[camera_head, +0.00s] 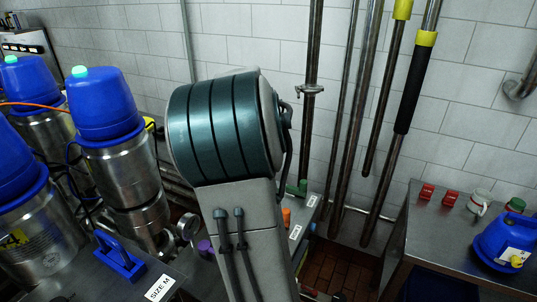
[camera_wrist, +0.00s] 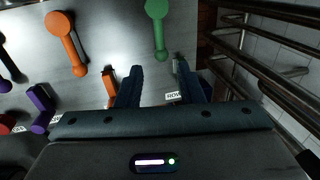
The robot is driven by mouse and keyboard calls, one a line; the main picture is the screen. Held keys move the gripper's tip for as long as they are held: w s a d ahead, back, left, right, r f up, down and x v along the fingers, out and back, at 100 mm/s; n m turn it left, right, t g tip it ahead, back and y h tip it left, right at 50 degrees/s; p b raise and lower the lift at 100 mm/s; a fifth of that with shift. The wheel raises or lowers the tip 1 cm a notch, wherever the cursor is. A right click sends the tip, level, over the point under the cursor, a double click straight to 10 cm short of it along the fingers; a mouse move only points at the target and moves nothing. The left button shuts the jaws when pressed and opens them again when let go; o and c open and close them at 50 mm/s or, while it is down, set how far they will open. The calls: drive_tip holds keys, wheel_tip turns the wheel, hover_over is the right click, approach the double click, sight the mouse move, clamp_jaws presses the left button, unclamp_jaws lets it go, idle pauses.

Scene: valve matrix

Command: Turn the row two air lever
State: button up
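In the wrist view my gripper (camera_wrist: 159,68) is open, its two dark fingers apart with nothing clearly between them. A green lever (camera_wrist: 158,28) with a round head lies just beyond the fingertips, its narrow end pointing toward the gap. An orange lever (camera_wrist: 66,44) lies to the left, and another orange lever (camera_wrist: 109,86) is beside the left finger. A purple lever (camera_wrist: 41,104) is further left. A label (camera_wrist: 172,97) reading "ROW" shows between the fingers; its number is hidden. I cannot tell which lever is air. In the head view my arm hides the gripper.
Metal pipes (camera_wrist: 270,50) run close on the right in the wrist view. In the head view, blue-topped steel vessels (camera_head: 115,150) crowd the left, vertical pipes (camera_head: 357,120) stand behind, and a steel counter (camera_head: 440,225) holds small items at right.

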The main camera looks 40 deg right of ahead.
wheel_tip(320, 180, up, 6)
drive_tip(key=a, duration=0.1)
drive_tip(key=shift+s, duration=0.3)
idle(0.3)
drive_tip(key=s+a+f+n+t, duration=0.1)
drive_tip(key=s+a+n, duration=0.4)
drive_tip(key=a+n, duration=0.3)
drive_tip(key=s+a+f+n+t+y, duration=0.1)
drive_tip(key=s+a+f+n, duration=0.1)
drive_tip(key=s+a+n, duration=0.3)
drive_tip(key=s+a+f+n+t+y, duration=0.1)
drive_tip(key=s+a+n, duration=0.4)
drive_tip(key=a+n, duration=0.7)
drive_tip(key=n, duration=0.6)
drive_tip(key=shift+s+a+f, duration=0.35)
idle(1.7)
